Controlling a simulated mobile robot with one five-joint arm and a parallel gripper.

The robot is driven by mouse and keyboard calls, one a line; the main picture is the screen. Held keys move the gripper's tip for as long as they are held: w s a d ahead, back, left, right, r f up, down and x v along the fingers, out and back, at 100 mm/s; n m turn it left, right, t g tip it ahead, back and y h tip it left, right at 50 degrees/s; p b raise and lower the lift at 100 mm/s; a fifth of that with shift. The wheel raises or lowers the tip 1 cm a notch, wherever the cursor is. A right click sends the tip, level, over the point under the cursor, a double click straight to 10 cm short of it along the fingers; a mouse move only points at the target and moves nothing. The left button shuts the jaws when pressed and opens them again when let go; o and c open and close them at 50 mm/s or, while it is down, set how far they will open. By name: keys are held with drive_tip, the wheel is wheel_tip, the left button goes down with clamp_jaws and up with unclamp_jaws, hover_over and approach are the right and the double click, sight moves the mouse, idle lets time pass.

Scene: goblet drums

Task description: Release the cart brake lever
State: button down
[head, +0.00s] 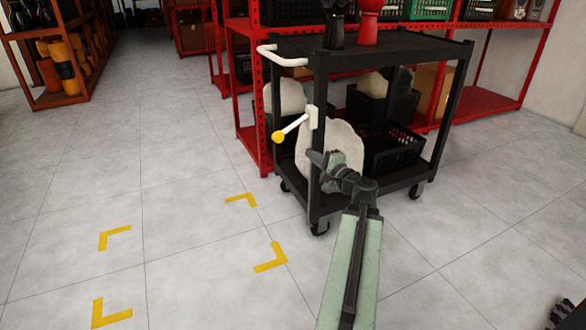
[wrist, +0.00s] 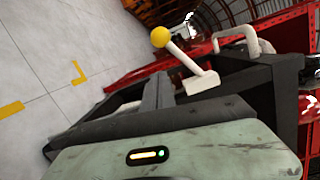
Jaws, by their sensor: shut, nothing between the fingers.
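The black cart (head: 392,56) stands right of centre in the head view. Its brake lever (head: 294,125) is a white rod with a yellow knob, on a white mount on the cart's near left post. The rod points out to the left and slightly down. The lever also shows in the wrist view (wrist: 183,60), beyond my gripper, with its knob at upper centre. My gripper (head: 312,157) is shut and empty, below the lever and its mount, close to the post. It appears apart from the lever. Whether it touches the post cannot be told.
A white push handle (head: 268,53) sticks out from the cart's top left. Goblet drums (head: 369,22) stand on top; pale sacks and black crates (head: 392,147) are on lower levels. Red shelves (head: 480,103) stand behind. The floor at left is clear, with yellow corner marks (head: 270,258).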

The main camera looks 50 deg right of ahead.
drive_tip(key=shift+s+d+f+m+h, duration=0.1)
drive_tip(key=shift+s+d+m+h, duration=0.3)
drive_tip(key=shift+s+d, duration=0.4)
approach(291, 126)
drive_tip(key=w+d+f, duration=0.4)
drive_tip(key=w+f, duration=0.1)
drive_tip(key=w, duration=0.1)
drive_tip(key=a, duration=0.1)
drive_tip(key=w+a, duration=0.1)
drive_tip(key=a+p, duration=0.1)
drive_tip(key=shift+w+a+r, duration=0.2)
drive_tip(key=shift+a+r, duration=0.1)
drive_tip(key=shift+r, duration=0.05)
